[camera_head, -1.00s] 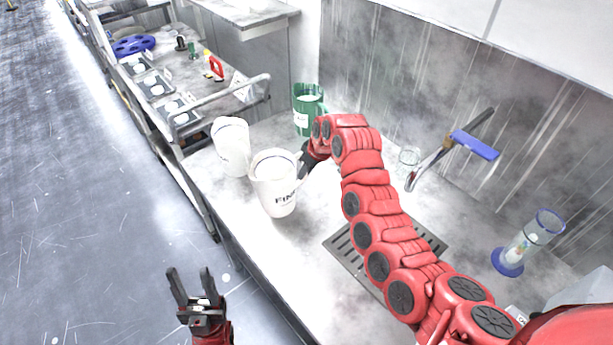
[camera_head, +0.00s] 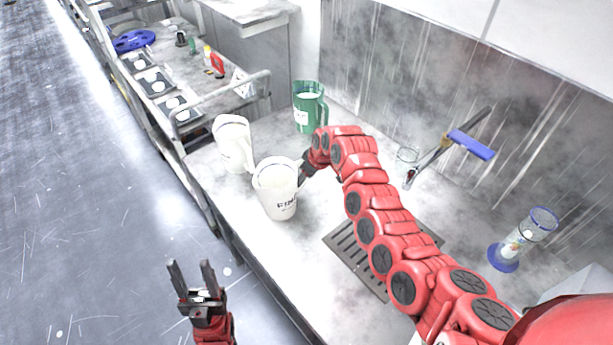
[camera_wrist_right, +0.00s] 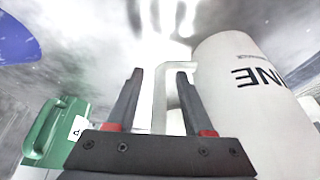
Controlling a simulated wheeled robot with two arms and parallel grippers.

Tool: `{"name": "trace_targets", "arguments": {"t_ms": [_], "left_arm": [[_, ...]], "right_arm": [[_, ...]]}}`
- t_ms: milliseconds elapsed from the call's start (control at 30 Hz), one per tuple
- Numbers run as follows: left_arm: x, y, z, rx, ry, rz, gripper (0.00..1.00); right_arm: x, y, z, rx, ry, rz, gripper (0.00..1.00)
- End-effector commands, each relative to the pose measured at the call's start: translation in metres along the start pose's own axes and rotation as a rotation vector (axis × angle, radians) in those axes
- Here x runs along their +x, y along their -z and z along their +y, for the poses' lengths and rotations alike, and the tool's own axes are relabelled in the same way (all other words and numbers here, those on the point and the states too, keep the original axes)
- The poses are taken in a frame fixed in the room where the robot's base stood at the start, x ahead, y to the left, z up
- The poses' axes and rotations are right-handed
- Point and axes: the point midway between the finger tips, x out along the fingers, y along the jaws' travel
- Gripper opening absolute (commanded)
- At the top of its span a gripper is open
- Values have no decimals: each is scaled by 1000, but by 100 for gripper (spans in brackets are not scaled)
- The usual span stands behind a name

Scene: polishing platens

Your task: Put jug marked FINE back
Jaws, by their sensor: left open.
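The white jug marked FINE (camera_head: 279,196) stands upright on the counter (camera_head: 322,226), its lettering facing the front. Its handle is on the right side. A second white jug (camera_head: 233,147) stands just behind it to the left. My right gripper (camera_head: 304,172) is at the FINE jug's handle side, partly hidden by its own arm. In the right wrist view, the FINE jug (camera_wrist_right: 255,90) is at the right. Its pale handle (camera_wrist_right: 160,98) shows between the open fingers, with a gap beside the left finger. My left gripper (camera_head: 192,274) is open and empty over the floor.
A green jug (camera_head: 308,112) stands behind my right arm. A railed cart (camera_head: 222,98) adjoins the counter's far left end.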

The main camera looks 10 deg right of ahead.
Motion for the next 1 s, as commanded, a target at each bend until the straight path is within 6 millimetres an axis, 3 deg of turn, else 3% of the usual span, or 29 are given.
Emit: {"name": "trace_targets", "arguments": {"t_ms": [467,667,1000], "left_arm": [[-4,-1,0,0,0,0,50],[-16,-3,1,0,0,0,50],[-44,-8,2,0,0,0,50]], "right_arm": [[-10,2,0,-1,-2,4,52],[-35,2,0,0,-3,7,52],[-99,1,1,1,-4,7,52]]}}
